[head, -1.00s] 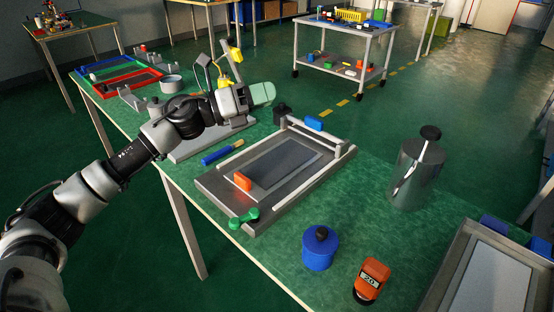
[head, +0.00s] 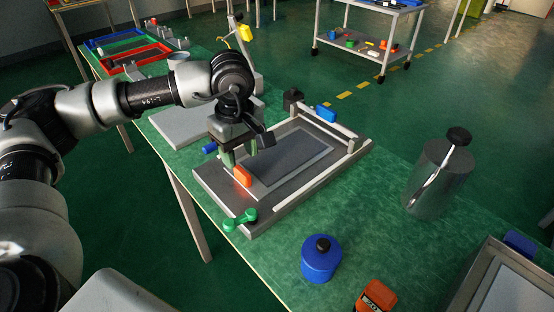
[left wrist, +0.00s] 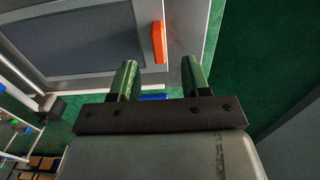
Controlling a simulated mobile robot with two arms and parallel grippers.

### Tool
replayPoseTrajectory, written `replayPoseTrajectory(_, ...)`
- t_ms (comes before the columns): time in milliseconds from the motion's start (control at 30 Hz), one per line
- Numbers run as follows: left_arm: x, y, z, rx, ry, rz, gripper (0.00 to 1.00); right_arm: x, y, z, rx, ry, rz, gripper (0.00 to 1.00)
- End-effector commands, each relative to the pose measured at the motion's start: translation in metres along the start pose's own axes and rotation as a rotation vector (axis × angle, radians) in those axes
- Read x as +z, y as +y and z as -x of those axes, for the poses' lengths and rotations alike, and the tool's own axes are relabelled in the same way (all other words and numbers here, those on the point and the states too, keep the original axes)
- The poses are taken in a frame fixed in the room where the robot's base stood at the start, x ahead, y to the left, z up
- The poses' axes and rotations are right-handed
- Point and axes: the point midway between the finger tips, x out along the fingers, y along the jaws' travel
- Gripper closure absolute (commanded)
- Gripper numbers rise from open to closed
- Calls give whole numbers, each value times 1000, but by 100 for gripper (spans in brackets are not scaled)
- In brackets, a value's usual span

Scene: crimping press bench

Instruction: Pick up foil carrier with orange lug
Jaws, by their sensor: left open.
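The foil carrier (head: 292,158) is a flat grey panel with a lighter frame, lying in a grey press bed on the green bench. Its upright orange lug (head: 242,176) is at the near left end. My left gripper (head: 240,156) points down over that end, its green fingers open and empty, just behind the lug in the head view. In the left wrist view, the lug (left wrist: 159,43) lies ahead of the gap between the two fingertips (left wrist: 160,78), apart from both. My arm hides part of the bed's left side. My right gripper is not in view.
A green handle (head: 240,220) is at the bed's near corner, and a blue block (head: 326,114) at its far end. A blue pot (head: 321,260), an orange device (head: 376,296) and a metal canister (head: 438,178) stand to the right.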

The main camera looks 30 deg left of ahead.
Motion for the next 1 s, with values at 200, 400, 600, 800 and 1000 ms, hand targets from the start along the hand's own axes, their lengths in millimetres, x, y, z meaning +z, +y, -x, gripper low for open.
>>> replayPoseTrajectory(200,0,0,-18,-1,-1,0,53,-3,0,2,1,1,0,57)
replayPoseTrajectory(400,-3,1,-48,0,-2,0,53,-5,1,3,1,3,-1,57)
replayPoseTrajectory(600,-3,1,-64,0,-2,2,53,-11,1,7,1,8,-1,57)
replayPoseTrajectory(800,-3,1,-64,1,-2,2,53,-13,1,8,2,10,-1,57)
replayPoseTrajectory(1000,-3,1,-64,1,-2,2,82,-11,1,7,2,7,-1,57)
